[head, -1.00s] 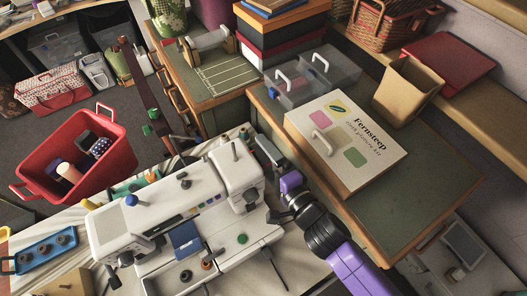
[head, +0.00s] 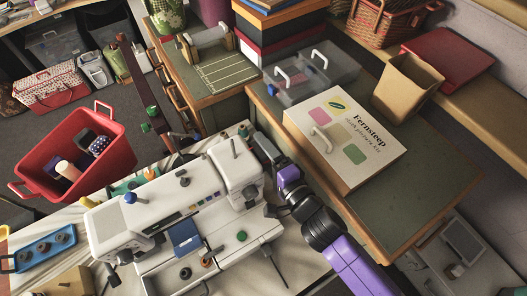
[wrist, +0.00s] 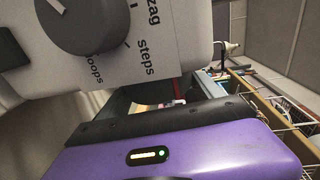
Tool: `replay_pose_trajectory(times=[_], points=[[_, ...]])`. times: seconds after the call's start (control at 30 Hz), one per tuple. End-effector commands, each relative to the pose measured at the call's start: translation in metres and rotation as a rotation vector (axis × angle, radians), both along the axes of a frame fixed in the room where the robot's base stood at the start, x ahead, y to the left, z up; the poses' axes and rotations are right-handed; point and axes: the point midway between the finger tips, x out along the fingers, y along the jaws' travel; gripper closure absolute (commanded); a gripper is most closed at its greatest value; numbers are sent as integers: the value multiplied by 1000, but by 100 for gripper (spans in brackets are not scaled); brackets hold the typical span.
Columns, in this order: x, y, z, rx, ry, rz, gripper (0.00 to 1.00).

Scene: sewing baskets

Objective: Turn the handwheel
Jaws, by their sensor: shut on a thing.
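The white sewing machine (head: 150,205) stands on the cloth-covered table in the head view. My gripper (head: 262,148) is at the right end of the machine, its dark fingers beside the end housing. The handwheel cannot be made out in the head view, where the housing and my gripper cover that side. In the wrist view, my gripper (wrist: 160,100) is shut on a dark rounded part, likely the handwheel, mostly hidden behind the fingers and below the machine's white panel. A large grey dial (wrist: 82,22) on that panel sits above the fingers, apart from them.
A white-lidded Fernsteep box (head: 345,135) and a clear bin (head: 310,75) stand on the green-topped bench close to the right of my arm. A red basket (head: 75,155) is at left. A blue tray (head: 45,250) lies on the table's left side.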

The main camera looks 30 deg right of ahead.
Motion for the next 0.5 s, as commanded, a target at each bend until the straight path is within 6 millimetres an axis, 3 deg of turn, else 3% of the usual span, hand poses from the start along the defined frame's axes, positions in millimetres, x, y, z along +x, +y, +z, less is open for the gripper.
replay_pose_trajectory(times=[0.5], points=[[0, -1, -10, 2, -183, -2, 65]])
